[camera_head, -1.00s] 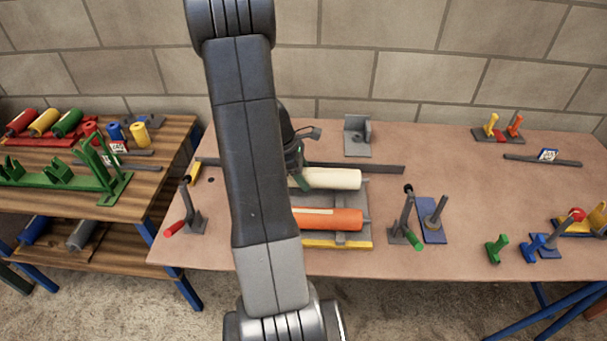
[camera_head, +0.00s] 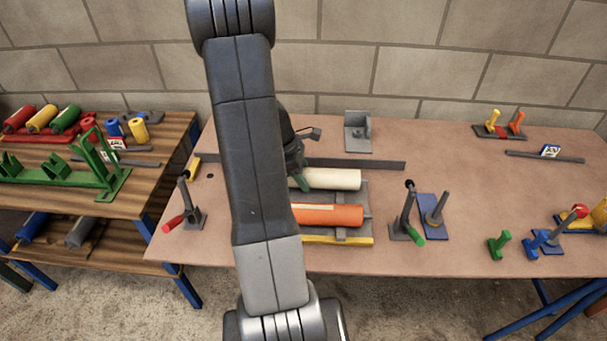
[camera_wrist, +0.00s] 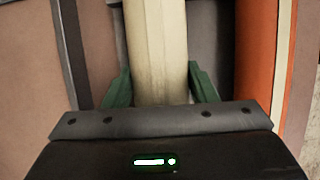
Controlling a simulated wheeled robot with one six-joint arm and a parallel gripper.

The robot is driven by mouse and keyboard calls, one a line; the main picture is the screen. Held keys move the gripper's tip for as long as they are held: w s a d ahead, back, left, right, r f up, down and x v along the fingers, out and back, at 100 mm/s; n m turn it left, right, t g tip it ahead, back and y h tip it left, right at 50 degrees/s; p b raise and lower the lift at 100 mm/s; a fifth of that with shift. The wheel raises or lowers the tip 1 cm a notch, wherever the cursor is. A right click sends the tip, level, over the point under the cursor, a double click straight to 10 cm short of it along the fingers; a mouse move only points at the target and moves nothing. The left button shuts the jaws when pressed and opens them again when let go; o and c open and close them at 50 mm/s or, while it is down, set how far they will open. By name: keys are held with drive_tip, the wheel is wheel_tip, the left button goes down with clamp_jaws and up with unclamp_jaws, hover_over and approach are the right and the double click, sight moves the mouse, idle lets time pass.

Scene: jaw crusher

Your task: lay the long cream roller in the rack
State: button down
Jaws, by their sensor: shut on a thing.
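My gripper (camera_wrist: 158,78) is shut on the long cream roller (camera_wrist: 157,35), with one green finger on each side of it. In the head view the right part of the cream roller (camera_head: 333,179) shows beyond my arm, which hides its left part. The roller is level and parallel to the orange roller (camera_head: 328,215). The rack (camera_head: 338,240), grey with a yellow front edge, holds the orange roller in its front part. The cream roller is over or in the rack's back part; I cannot tell whether it touches the rack.
A dark flat bar (camera_head: 385,165) lies behind the rack and a grey bracket (camera_head: 359,138) stands farther back. Grey levers stand left (camera_head: 190,208) and right (camera_head: 407,215) of the rack. A blue plate with a post (camera_head: 433,218) is farther right. The table's back middle is mostly clear.

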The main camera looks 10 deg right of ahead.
drive_tip(key=shift+f+b, duration=0.35)
drive_tip(key=shift+f, duration=0.2)
drive_tip(key=c, duration=0.5)
unclamp_jaws()
drive_tip(key=p+v, duration=0.1)
drive_tip(key=v, duration=1.3)
drive_tip(key=shift+d, duration=0.1)
drive_tip(key=shift+f, duration=0.15)
drive_tip(key=b+x, duration=0.1)
drive_tip(key=x, duration=1.3)
drive_tip(key=shift+r, duration=0.35)
